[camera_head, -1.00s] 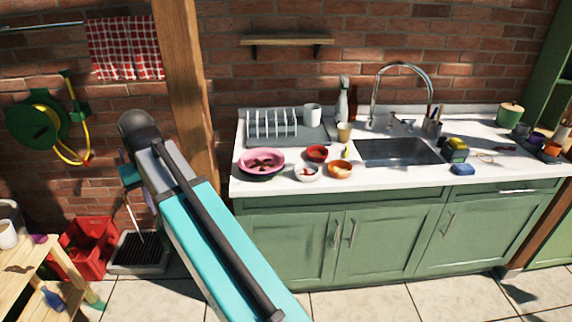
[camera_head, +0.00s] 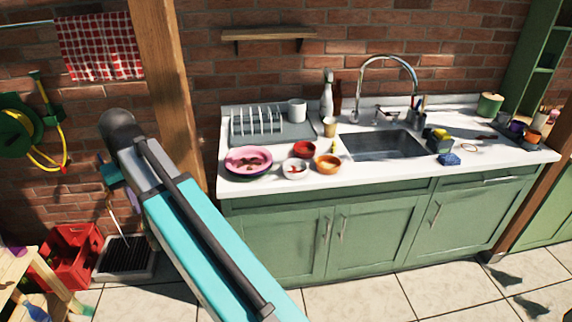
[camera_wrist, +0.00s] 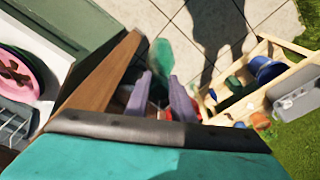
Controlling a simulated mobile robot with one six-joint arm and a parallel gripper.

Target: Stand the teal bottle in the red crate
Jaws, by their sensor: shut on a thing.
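The teal bottle (camera_wrist: 162,57) shows in the wrist view between and beyond the two purple-grey fingers of my gripper (camera_wrist: 160,84), which is shut on it. In the head view a small teal part of the bottle (camera_head: 110,173) shows beside my arm's end; the rest is hidden. The red crate (camera_head: 68,257) stands on the floor at lower left in the head view, by the brick wall. My gripper is above and to the right of it in that picture.
A black boot tray (camera_head: 124,257) stands right of the crate. A wooden bench (camera_head: 18,275) is at the left edge, in front of the crate. A wooden post (camera_head: 170,100) rises behind my arm. The white counter (camera_head: 400,172) with sink and dishes is to the right.

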